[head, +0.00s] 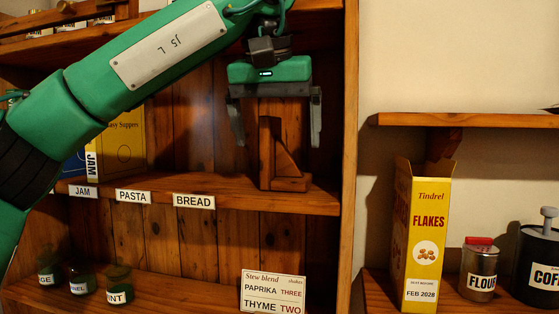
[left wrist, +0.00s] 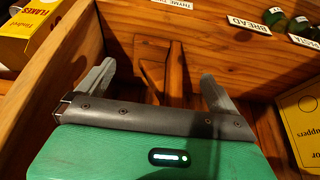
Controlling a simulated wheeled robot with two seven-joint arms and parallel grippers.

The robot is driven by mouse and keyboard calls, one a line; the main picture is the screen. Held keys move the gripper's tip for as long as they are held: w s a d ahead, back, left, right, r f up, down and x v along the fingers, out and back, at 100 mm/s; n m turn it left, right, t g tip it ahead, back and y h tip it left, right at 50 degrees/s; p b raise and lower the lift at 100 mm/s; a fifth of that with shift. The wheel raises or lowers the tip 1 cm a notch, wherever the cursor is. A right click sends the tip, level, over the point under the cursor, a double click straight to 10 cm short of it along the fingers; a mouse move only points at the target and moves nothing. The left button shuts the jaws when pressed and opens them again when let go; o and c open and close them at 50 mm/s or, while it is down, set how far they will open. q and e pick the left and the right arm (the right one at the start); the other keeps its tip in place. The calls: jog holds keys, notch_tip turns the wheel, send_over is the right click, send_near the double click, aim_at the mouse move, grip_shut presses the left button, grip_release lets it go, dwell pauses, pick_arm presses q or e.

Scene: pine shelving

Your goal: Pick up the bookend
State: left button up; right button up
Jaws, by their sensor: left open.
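The bookend (head: 283,170) is a wooden piece with an upright back and a slanted brace. It stands on the middle shelf (head: 240,196), near the right side wall. My left gripper (head: 277,140) comes from above with its fingers pointing down. It is open, its fingers spread on either side of the bookend's upper part in the picture; I cannot tell whether they touch it. In the left wrist view the bookend (left wrist: 152,76) shows between the spread fingertips (left wrist: 158,72), with nothing gripped. My right gripper is not in view.
Labels JAM, PASTA and BREAD (head: 194,201) mark the shelf edge. A yellow box (head: 128,140) stands at left, partly behind my left arm. Jars (head: 118,285) and a sign (head: 273,292) are on the lower shelf. A flakes box (head: 427,235) and canisters (head: 478,270) stand right of the wall (head: 347,150).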

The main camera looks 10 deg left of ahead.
aim_at(283, 181)
pick_arm(q)
jog(key=shift+w+f, duration=0.2)
jog(key=shift+f, duration=0.65)
jog(key=x, duration=0.1)
jog(key=p+x, duration=0.2)
jog(key=x, duration=0.1)
jog(key=shift+s+d+f, duration=0.1)
jog(key=shift+s+d, duration=0.1)
jog(key=shift+d, duration=0.05)
jog(key=shift+w+f, duration=0.15)
jog(key=shift+f, duration=0.15)
jog(key=shift+c, duration=0.9)
jog(key=c, duration=1.1)
jog(key=shift+c, duration=0.6)
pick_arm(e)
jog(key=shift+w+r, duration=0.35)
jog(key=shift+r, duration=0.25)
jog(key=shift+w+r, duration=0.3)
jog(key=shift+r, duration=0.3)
pick_arm(q)
jog(key=shift+r, duration=0.2)
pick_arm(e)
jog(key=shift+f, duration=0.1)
